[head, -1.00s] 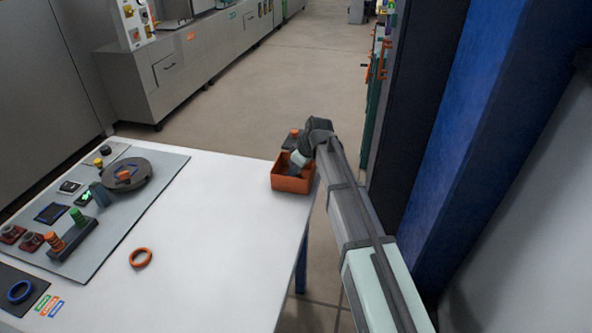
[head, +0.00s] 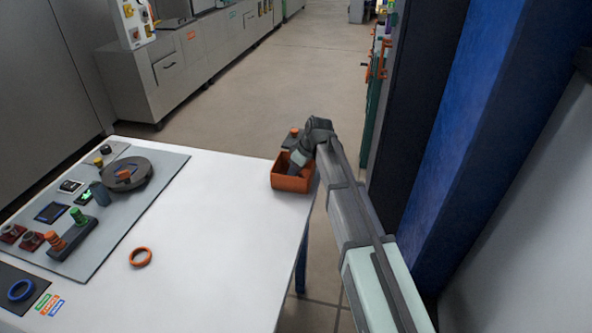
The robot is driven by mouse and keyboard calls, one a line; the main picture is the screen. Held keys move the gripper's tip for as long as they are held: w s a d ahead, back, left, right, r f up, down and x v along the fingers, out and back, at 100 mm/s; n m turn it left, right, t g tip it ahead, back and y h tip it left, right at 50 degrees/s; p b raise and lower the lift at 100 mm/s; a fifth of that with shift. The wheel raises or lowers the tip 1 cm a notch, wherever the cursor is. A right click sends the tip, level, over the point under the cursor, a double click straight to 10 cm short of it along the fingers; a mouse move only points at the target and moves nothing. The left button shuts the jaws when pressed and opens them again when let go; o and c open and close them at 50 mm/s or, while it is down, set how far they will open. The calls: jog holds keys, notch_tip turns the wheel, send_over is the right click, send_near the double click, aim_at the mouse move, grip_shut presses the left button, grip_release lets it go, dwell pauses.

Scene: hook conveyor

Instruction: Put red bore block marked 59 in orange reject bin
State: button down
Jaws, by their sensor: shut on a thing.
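The orange reject bin (head: 292,184) stands at the right edge of the white table. My gripper (head: 293,172) reaches down into it from above, its fingertips below the rim. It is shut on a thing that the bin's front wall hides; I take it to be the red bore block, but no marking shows. Two other dark red blocks with bores, one at the far left (head: 12,233) and one beside it (head: 32,241), sit on the grey mat. Their numbers are too small to read.
The grey mat (head: 130,200) carries a round dark turntable (head: 127,174), a dark holder with orange and green pegs (head: 72,238) and small displays. An orange ring (head: 141,257) lies on the bare table; a blue ring (head: 20,291) lies on a dark pad. The table's middle is clear.

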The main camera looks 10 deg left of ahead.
jog(key=shift+f, duration=0.1)
jog(key=shift+c, duration=1.1)
grip_release()
notch_tip(320, 180, up, 7)
dwell(0.7)
